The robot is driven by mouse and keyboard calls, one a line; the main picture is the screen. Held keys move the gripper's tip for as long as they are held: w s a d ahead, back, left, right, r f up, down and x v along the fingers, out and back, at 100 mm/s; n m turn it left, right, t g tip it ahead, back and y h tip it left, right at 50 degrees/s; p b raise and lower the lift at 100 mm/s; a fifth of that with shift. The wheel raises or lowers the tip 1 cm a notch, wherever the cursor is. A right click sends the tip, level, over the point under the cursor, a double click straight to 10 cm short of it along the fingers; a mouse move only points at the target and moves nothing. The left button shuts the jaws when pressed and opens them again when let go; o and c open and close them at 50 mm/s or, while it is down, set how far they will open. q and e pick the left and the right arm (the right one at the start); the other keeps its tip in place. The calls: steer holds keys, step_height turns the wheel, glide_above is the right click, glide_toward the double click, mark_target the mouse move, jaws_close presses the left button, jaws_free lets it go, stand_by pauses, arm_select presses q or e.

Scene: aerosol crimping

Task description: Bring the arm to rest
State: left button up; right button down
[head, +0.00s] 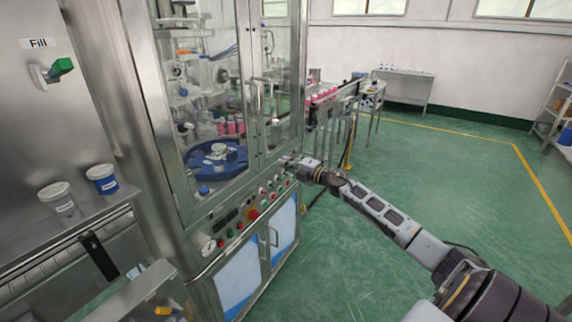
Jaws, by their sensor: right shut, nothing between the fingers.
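My right arm comes in from the lower right and reaches toward the steel machine cabinet (168,110). My right gripper (284,162) is at the cabinet's front, near the right end of the control panel (240,218) and below the glass doors. It is small in the view and its fingers are shut with nothing between them. I cannot tell whether the fingertips touch the cabinet. My left gripper is out of view.
Behind the glass is a blue rotary table (215,160). A conveyor (335,100) with pink cans runs behind my arm. The green floor (440,170) at right is clear.

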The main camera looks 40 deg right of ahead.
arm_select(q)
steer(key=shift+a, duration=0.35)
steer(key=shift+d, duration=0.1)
